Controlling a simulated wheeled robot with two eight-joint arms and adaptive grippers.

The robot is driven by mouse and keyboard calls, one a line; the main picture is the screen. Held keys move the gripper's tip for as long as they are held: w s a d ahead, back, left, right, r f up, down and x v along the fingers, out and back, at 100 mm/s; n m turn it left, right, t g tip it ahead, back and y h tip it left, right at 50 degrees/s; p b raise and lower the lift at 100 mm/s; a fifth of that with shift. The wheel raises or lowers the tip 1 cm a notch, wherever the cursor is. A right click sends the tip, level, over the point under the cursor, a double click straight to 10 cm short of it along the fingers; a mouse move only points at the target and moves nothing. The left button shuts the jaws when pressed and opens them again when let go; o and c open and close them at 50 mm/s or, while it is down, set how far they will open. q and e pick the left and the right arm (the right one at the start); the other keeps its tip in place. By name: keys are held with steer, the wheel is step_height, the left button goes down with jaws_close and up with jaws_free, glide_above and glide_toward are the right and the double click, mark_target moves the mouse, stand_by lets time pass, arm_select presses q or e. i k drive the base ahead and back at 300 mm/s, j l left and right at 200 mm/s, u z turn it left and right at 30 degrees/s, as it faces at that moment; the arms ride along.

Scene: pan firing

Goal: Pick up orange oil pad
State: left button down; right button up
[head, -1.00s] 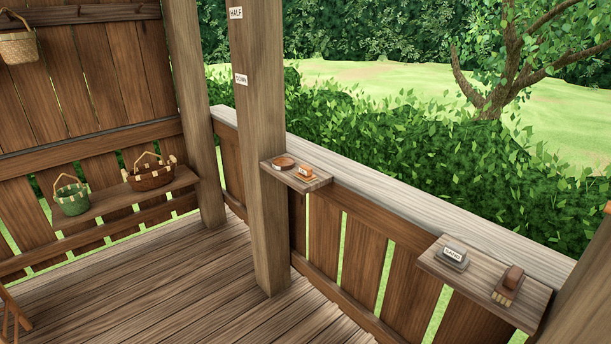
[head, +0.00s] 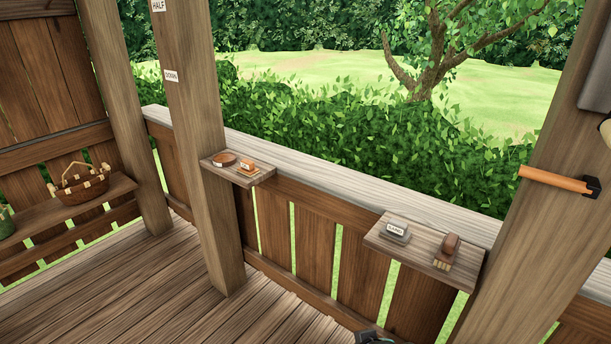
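A small orange block with a pale label, which looks like the orange oil pad (head: 247,166), sits on a small wooden shelf (head: 252,181) by the post. A round brown dish (head: 224,160) lies on the same shelf, left of the block and close to it. The label is too small to read. Neither of my grippers can be made out. Only a small dark piece shows at the bottom edge, and I cannot tell what part it is.
A second shelf (head: 380,239) at the right holds a grey labelled block (head: 396,230) and a brown brush (head: 446,251). Posts and a wooden railing (head: 330,173) border the floor. An orange handle (head: 558,180) juts out at the right post. A basket (head: 80,188) stands left.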

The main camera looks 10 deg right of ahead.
mark_target(247, 168)
steer(key=i+j+z, duration=0.3)
steer(key=i+j, duration=0.45)
steer(key=i+j+z, duration=0.25)
steer(key=i+j, duration=0.6)
